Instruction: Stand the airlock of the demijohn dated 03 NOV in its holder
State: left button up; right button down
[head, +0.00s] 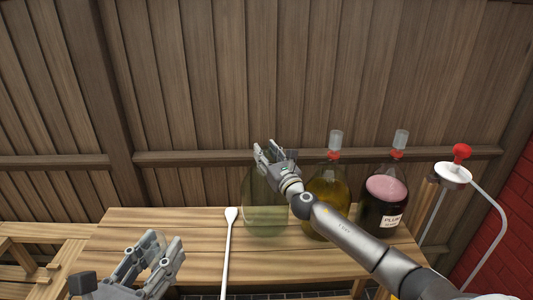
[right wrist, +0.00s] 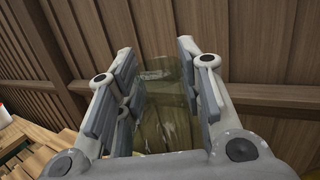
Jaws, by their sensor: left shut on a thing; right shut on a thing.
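My right gripper (head: 277,152) is shut around the neck of a pale green glass demijohn (head: 265,207) on the wooden table; no red bung or airlock shows on it. In the right wrist view, greenish glass (right wrist: 160,78) is between the fingers. My left gripper (head: 152,262), at the lower left, is shut on a clear, see-through piece (head: 155,241) that looks like an airlock; the fingers partly hide it. A yellow-green demijohn (head: 328,200) and a dark plum one (head: 377,207) each carry a red bung and clear airlock. No 03 NOV date is readable, and I cannot make out a holder.
A long white spoon or paddle (head: 228,245) lies on the table (head: 165,225) left of the green demijohn. A white disc with a red knob (head: 455,170) and a curved tube stand at the right. A wooden bench (head: 30,245) is at left; a fence stands behind.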

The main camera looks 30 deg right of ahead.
jog(key=f, duration=0.1)
jog(key=f+b, duration=0.1)
jog(key=shift+w+d+f, duration=0.15)
jog(key=shift+w+f, duration=0.05)
jog(key=shift+f, duration=0.2)
jog(key=shift+s, duration=0.1)
jog(key=c, duration=1.3)
grip_release()
jog(key=shift+f, duration=0.35)
jog(key=o, duration=0.3)
jog(key=shift+s+r, duration=0.1)
